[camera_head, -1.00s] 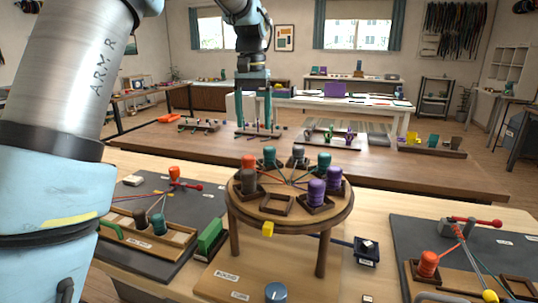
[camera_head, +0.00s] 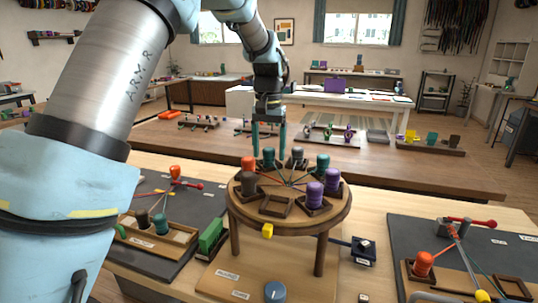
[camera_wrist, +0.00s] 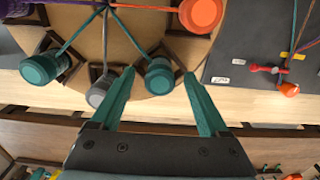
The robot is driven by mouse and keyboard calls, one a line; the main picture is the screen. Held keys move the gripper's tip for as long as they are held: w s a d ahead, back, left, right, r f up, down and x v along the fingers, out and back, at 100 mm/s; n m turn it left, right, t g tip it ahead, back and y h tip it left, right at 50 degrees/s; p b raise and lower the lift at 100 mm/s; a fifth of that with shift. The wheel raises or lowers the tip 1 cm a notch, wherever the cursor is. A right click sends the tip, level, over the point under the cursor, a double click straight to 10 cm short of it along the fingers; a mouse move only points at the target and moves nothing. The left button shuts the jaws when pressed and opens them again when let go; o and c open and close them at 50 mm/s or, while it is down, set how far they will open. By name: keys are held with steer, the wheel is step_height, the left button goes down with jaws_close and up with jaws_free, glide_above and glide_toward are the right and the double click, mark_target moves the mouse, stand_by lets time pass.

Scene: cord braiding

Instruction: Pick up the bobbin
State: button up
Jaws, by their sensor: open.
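Several bobbins stand in square wooden holders around the round wooden braiding stand (camera_head: 240,207), with cords running to its centre. My gripper (camera_head: 268,148) points down at the stand's far edge, open and empty. In the head view its fingers are just above and behind a teal bobbin (camera_head: 268,159). In the wrist view, that teal bobbin (camera_wrist: 159,74) lies between the two fingertips; contact cannot be seen. A grey bobbin (camera_head: 297,157) stands beside it, and an orange bobbin (camera_head: 249,163) on the other side. The task does not say which bobbin is meant.
Another teal bobbin (camera_head: 322,162) and two purple ones, including the nearer purple bobbin (camera_head: 314,194), stand to the right. The front holder (camera_head: 278,206) is empty. Dark mats with smaller braiding setups lie on both sides.

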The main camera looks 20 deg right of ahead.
steer(key=shift+f, duration=0.4)
steer(key=shift+c, duration=0.2)
jaws_close()
